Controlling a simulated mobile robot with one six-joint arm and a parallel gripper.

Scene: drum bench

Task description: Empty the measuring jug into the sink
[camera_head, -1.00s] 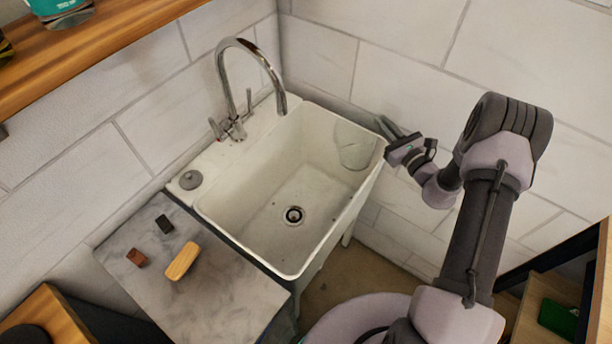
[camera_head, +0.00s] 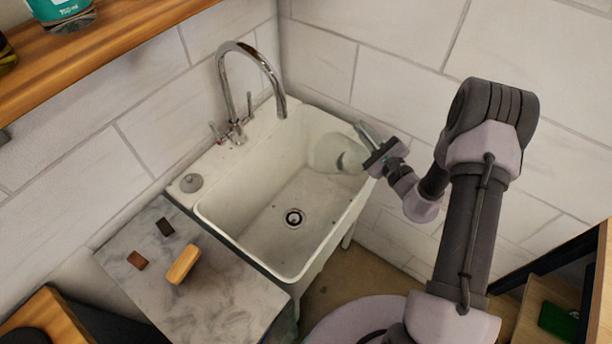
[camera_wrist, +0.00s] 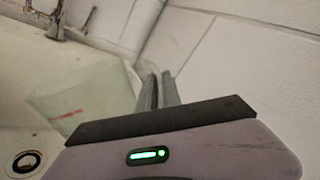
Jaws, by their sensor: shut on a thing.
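The measuring jug (camera_head: 337,155) is clear and see-through, and it is tilted over the right end of the white sink (camera_head: 262,225). In the wrist view the jug (camera_wrist: 85,92) shows faint red markings on its wall, to the left of the fingers. My gripper (camera_head: 366,134) is shut on the jug near the sink's right rim; its fingers also show in the wrist view (camera_wrist: 160,90). The sink's drain (camera_head: 293,218) is open to view, and small dark specks lie on the basin floor. I cannot tell whether liquid is in the jug.
A chrome tap (camera_head: 245,85) arches over the sink's back left. A grey stopper (camera_head: 190,182) sits on the left ledge. A marble-topped counter (camera_head: 225,300) at the front left holds a wooden brush (camera_head: 184,264) and two small blocks. Tiled wall stands close behind my gripper.

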